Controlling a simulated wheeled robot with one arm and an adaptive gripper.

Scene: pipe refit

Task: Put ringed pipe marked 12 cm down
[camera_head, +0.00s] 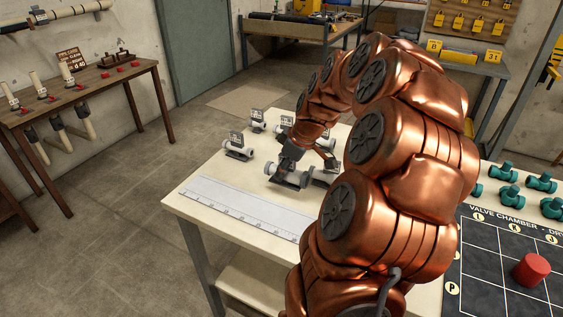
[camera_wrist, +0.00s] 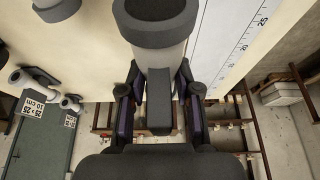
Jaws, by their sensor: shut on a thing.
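My gripper (camera_head: 289,163) is shut on a short light grey pipe (camera_head: 287,179) with dark ends, low over the white table. In the wrist view the gripper (camera_wrist: 160,105) has its two fingers on either side of this pipe (camera_wrist: 160,58), and a thick dark ring (camera_wrist: 155,22) shows at its far end. No marking can be read on it, so I cannot confirm the 12 cm. Whether it touches the tabletop cannot be told. Another similar pipe (camera_head: 321,179) is close on its right, partly hidden by my arm.
A white ruler (camera_head: 247,207) lies along the table's front edge, near the held pipe. Other grey pipes (camera_head: 238,152) with small label cards stand behind it. Teal valves (camera_head: 508,193) and a black grid board (camera_head: 480,262) with a red cylinder (camera_head: 531,269) are at the right.

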